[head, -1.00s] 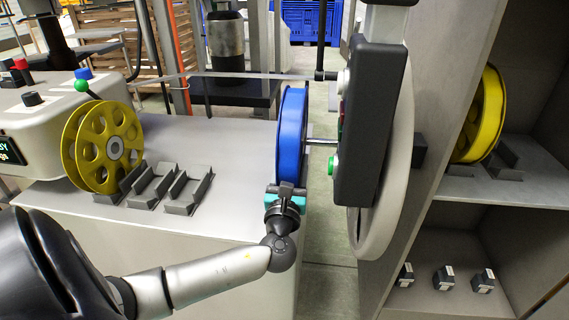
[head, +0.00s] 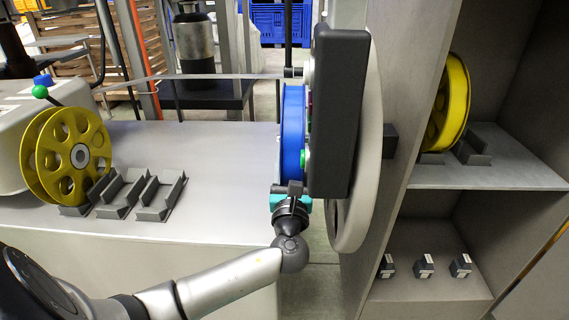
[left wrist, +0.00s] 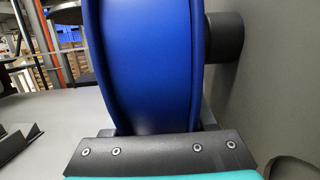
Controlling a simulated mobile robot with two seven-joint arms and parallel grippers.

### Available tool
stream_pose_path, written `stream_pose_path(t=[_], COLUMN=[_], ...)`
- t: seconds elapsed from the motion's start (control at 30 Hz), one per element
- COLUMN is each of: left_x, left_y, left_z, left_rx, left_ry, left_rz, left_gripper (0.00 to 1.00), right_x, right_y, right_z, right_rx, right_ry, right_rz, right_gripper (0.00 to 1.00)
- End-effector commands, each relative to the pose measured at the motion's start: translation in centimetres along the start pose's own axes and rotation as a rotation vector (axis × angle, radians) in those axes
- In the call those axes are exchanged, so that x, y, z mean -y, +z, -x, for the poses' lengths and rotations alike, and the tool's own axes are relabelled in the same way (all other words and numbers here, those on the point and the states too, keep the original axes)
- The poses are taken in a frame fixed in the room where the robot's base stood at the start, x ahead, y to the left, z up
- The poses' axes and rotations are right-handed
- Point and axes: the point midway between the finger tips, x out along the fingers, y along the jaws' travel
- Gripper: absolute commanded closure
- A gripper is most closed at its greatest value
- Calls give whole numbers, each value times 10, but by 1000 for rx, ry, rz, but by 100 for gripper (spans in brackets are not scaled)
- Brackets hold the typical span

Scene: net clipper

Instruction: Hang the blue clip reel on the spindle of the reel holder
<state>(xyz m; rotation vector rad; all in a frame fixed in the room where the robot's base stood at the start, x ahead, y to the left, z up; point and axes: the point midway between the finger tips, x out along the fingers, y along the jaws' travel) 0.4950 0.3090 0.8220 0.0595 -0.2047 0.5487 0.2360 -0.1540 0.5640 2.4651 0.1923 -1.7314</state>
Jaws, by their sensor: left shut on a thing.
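The blue clip reel (head: 292,135) stands upright, seen nearly edge-on in the head view, and fills much of the left wrist view (left wrist: 145,65). My left gripper (head: 290,192) is shut on its lower rim; its dark plate edge (left wrist: 155,150) shows below the reel in the left wrist view. The reel is close beside a dark upright panel (head: 338,115) with a light round disc (head: 369,160) behind it. The spindle is hidden now, so I cannot tell how far the reel sits on it. A dark cylinder (left wrist: 224,38) shows right of the reel. My right gripper is not in view.
Another yellow reel (head: 447,103) sits on a shelf at the right. Small dark blocks (head: 424,266) lie on the lower shelf.

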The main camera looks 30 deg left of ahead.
Motion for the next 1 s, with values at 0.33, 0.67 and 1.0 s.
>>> stream_pose_path(t=[0.33,0.67,1.0], left_x=[21,27,27], left_y=[1,0,0], left_z=[0,0,0], left_rx=[5,6,6], left_ry=[0,0,0], left_rz=[3,2,2], left_gripper=[100,100,100], right_x=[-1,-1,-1], right_y=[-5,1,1], right_z=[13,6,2], right_rx=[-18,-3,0], right_ry=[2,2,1], right_rz=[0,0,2], right_gripper=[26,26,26])
